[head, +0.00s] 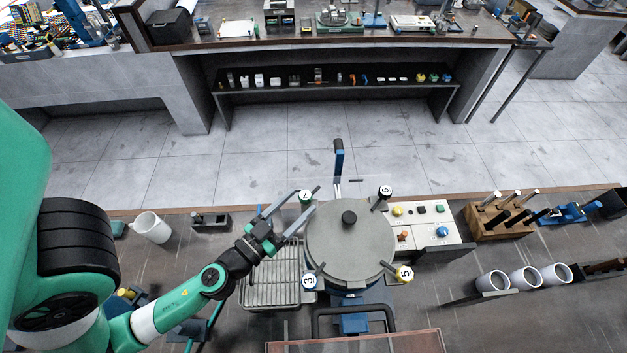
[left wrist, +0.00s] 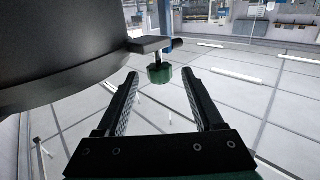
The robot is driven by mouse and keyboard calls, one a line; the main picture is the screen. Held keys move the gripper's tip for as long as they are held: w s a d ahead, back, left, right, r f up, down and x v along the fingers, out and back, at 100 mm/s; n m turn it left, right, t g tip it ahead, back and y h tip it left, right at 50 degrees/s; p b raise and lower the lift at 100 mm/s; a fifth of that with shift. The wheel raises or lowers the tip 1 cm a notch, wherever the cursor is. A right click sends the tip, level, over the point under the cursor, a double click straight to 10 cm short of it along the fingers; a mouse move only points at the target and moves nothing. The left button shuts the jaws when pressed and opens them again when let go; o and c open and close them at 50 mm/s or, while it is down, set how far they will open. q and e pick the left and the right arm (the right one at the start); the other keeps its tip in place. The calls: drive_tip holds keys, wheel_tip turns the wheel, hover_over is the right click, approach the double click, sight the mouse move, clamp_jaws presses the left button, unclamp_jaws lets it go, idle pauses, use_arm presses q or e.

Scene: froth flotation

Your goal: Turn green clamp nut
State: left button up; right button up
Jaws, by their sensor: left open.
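The round grey lidded vessel (head: 350,245) stands on the bench, with a black knob (head: 348,218) on its lid. The green clamp nut (head: 305,197) is at the lid's upper left edge. My left gripper (head: 309,201) is open, its two fingers reaching toward this nut from the lower left. In the left wrist view the green nut (left wrist: 160,74) hangs below a dark clamp arm (left wrist: 152,45), between the lines of the open fingers and just past their tips (left wrist: 160,74). No finger visibly touches it. My right gripper is not in view.
A grey rack (head: 268,290) lies below my left gripper. A blue-handled lever (head: 338,160) rises behind the vessel; a button panel (head: 425,224) stands right.

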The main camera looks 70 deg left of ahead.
sight(310, 192)
use_arm(q)
drive_tip(key=x, duration=0.1)
drive_tip(key=p+x, duration=0.1)
drive_tip(key=x, duration=0.1)
drive_tip(key=p+x, duration=0.1)
drive_tip(key=x, duration=0.1)
drive_tip(key=shift+w+r, duration=0.2)
drive_tip(key=shift+r, duration=0.1)
drive_tip(key=shift+w+a+f, duration=0.2)
drive_tip(key=shift+w+a, duration=0.15)
drive_tip(key=shift+w, duration=0.1)
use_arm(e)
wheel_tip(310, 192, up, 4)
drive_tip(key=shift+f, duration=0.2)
use_arm(q)
drive_tip(key=shift+c, duration=0.3)
clamp_jaws()
